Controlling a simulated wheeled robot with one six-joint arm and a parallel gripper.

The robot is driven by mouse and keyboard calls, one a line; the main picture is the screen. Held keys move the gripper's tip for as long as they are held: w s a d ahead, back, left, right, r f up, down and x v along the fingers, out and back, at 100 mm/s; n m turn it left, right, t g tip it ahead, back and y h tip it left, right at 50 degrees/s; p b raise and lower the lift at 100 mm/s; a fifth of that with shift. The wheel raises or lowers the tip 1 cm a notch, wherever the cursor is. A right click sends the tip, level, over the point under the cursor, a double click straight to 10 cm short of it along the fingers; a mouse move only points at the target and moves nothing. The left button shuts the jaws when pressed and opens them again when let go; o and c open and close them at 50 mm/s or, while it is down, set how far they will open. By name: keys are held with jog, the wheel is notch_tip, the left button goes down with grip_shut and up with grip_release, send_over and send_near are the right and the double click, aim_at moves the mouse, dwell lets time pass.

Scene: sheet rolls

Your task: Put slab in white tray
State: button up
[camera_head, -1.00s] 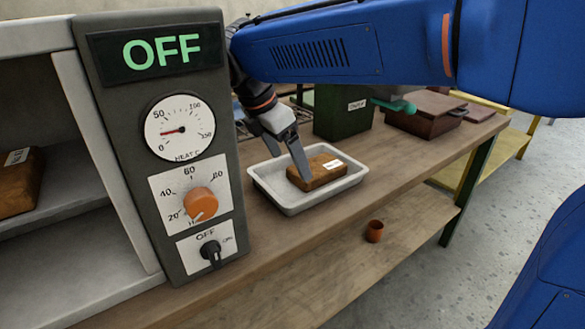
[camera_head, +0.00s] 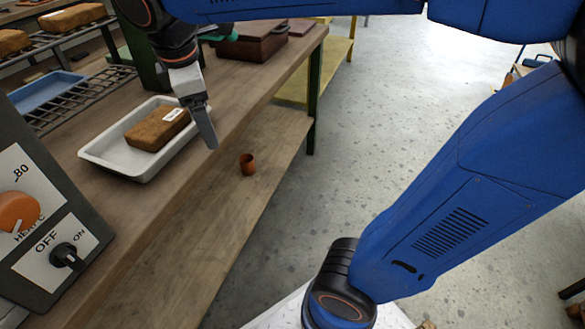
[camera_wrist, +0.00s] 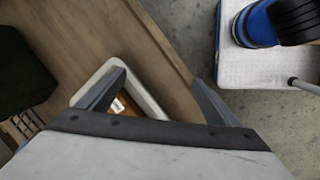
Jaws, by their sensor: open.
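The slab (camera_head: 157,129) is a brown block with a white label. It lies in the white tray (camera_head: 132,172) on the wooden bench. My gripper (camera_head: 207,138) is above the bench's front edge, to the right of the tray and apart from the slab. In the wrist view my gripper (camera_wrist: 160,82) has its fingers wide apart with nothing between them. There the white tray (camera_wrist: 148,98) shows behind the left finger, and part of the slab (camera_wrist: 130,112) shows, mostly hidden by my gripper.
A control box with an orange knob (camera_head: 17,211) stands at the left. A blue tray (camera_head: 47,91) and a rack with brown slabs (camera_head: 72,17) are behind. A dark red box (camera_head: 252,42) is at the bench's far end. A small orange cup (camera_head: 247,164) stands on the lower shelf.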

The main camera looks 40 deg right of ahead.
jog(key=s+d+f+m+t+y, duration=0.1)
jog(key=s+d+f+m+t, duration=0.1)
jog(key=s+d+f+m, duration=0.9)
jog(key=s+d+m, duration=0.1)
jog(key=s+m, duration=0.2)
jog(key=m, duration=0.1)
jog(key=shift+d+f+t+y, duration=0.3)
jog(key=shift+d+f, duration=0.1)
